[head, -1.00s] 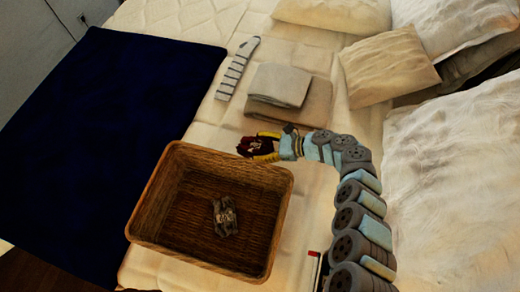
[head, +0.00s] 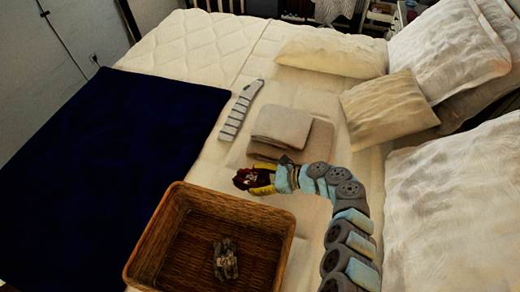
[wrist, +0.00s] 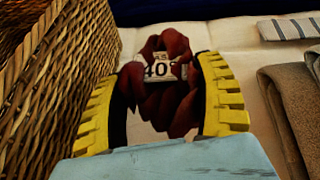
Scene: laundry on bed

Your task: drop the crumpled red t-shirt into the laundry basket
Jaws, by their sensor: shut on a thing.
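The crumpled dark red t-shirt (head: 243,179) is held between the yellow fingers of my gripper (head: 262,180). In the wrist view the t-shirt (wrist: 160,85) shows a white print with "40" and sits between both fingers (wrist: 165,100). The brown wicker laundry basket (head: 192,193) stands on the bed at the lower middle of the head view. My gripper is just beyond the basket's far right rim. In the wrist view the basket's woven wall (wrist: 60,85) rises at the left, beside the gripper. A crumpled grey patterned item (head: 225,260) lies inside the basket.
Folded towels (head: 283,128) lie on the bed behind my gripper. A striped folded item (head: 240,110) lies to their left. Pillows (head: 388,105) fill the right and back. A dark blue blanket (head: 100,160) covers the left side.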

